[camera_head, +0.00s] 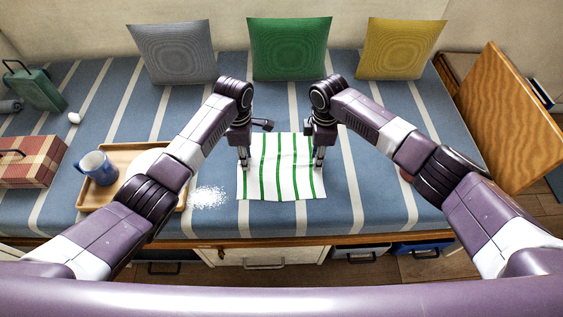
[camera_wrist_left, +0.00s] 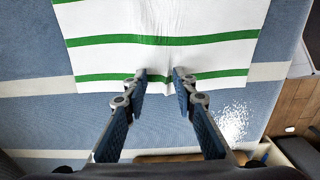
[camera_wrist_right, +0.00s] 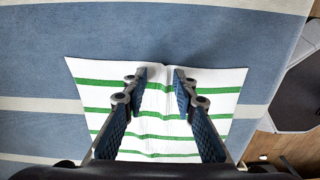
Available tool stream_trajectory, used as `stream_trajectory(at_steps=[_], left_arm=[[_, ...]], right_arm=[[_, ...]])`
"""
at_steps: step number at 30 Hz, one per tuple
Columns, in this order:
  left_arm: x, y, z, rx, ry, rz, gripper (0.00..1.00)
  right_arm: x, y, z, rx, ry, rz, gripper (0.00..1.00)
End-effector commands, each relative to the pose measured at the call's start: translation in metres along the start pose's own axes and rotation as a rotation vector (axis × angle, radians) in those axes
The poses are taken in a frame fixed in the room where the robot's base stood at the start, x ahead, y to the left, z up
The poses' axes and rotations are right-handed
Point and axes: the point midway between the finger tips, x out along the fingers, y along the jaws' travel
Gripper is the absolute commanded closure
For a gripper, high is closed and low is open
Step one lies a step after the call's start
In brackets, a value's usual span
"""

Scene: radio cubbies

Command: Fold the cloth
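A white cloth (camera_head: 280,180) with green stripes lies spread on the striped bench cushion (camera_head: 370,190). It also shows in the left wrist view (camera_wrist_left: 160,22) and the right wrist view (camera_wrist_right: 160,127). My left gripper (camera_head: 244,163) is at the cloth's left edge, pointing down. Its fingertips (camera_wrist_left: 160,74) are apart, with cloth between them and a faint crease there. My right gripper (camera_head: 318,161) is at the cloth's right edge, also pointing down. Its fingertips (camera_wrist_right: 161,72) are apart over the cloth. Whether either gripper touches the cloth is unclear.
A wooden tray (camera_head: 91,195) with a blue mug (camera_head: 97,168) stands at the left, beside spilled white grains (camera_head: 208,197). A checkered box (camera_head: 32,163) is farther left. Grey, green (camera_head: 290,48) and yellow pillows line the back.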

Motion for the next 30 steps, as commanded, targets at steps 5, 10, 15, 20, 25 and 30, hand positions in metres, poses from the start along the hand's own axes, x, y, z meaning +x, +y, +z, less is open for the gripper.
stream_trajectory(at_steps=[5, 10, 15, 20, 25, 30], left_arm=[[0.0014, -0.0005, -0.0001, 0.000, 0.000, -0.001, 0.86], [0.0027, -0.0007, -0.0003, 0.000, 0.001, -0.002, 0.95], [0.0034, -0.0007, -0.0004, 0.000, 0.001, -0.002, 1.00], [0.0036, -0.0008, -0.0004, 0.000, 0.001, -0.002, 1.00], [0.0036, -0.0007, -0.0004, 0.000, 0.001, -0.002, 1.00], [0.0038, -0.0008, -0.0005, 0.000, 0.001, -0.002, 1.00]], right_arm=[[0.0018, -0.0008, 0.0004, 0.000, -0.001, -0.002, 0.86], [0.0033, -0.0011, 0.0006, 0.000, -0.001, -0.002, 0.95], [0.0040, -0.0012, 0.0007, 0.000, -0.002, -0.003, 1.00], [0.0042, -0.0013, 0.0007, 0.000, -0.002, -0.003, 1.00], [0.0043, -0.0014, 0.0007, 0.000, -0.002, -0.003, 1.00], [0.0044, -0.0014, 0.0008, 0.000, -0.002, -0.003, 1.00]])
